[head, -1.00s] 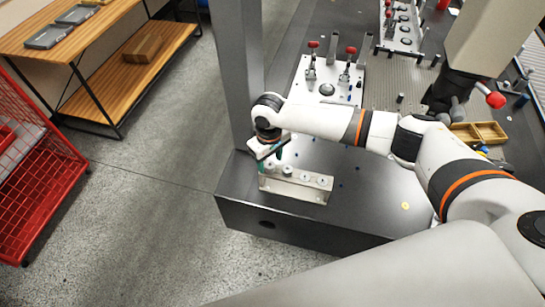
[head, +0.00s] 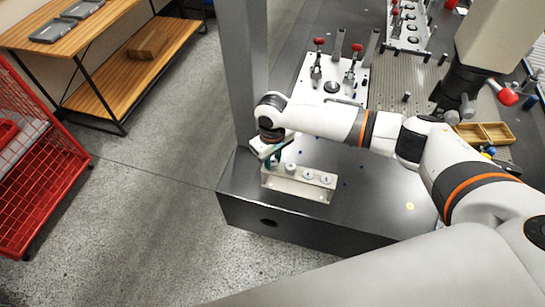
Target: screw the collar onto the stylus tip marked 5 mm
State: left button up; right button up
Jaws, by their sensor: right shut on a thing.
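A pale metal rack (head: 296,189) stands near the front edge of the dark table. Several small round pale pieces sit along its top, such as one in the middle (head: 308,175) and one at the right end (head: 326,179). Their size marks are too small to read, so I cannot tell which tip is the 5 mm one. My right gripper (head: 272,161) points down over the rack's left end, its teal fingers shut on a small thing. That thing is mostly hidden by the fingers; it appears to be the collar. My left gripper is out of view.
A white fixture plate with red-knobbed clamps (head: 331,87) lies behind the rack. A grey upright column (head: 245,70) stands close left of my right wrist. A wooden divided tray (head: 484,134) is at the right. The table right of the rack is mostly clear.

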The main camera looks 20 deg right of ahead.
jog(key=shift+r+m+p, duration=0.1)
jog(key=shift+m+p, duration=1.6)
jog(key=shift+p, duration=0.25)
jog(key=shift+m, duration=0.4)
jog(key=shift+m+p, duration=0.6)
jog(key=shift+p, duration=0.3)
jog(key=shift+m+p, duration=0.55)
jog(key=shift+m, duration=0.05)
jog(key=o, duration=1)
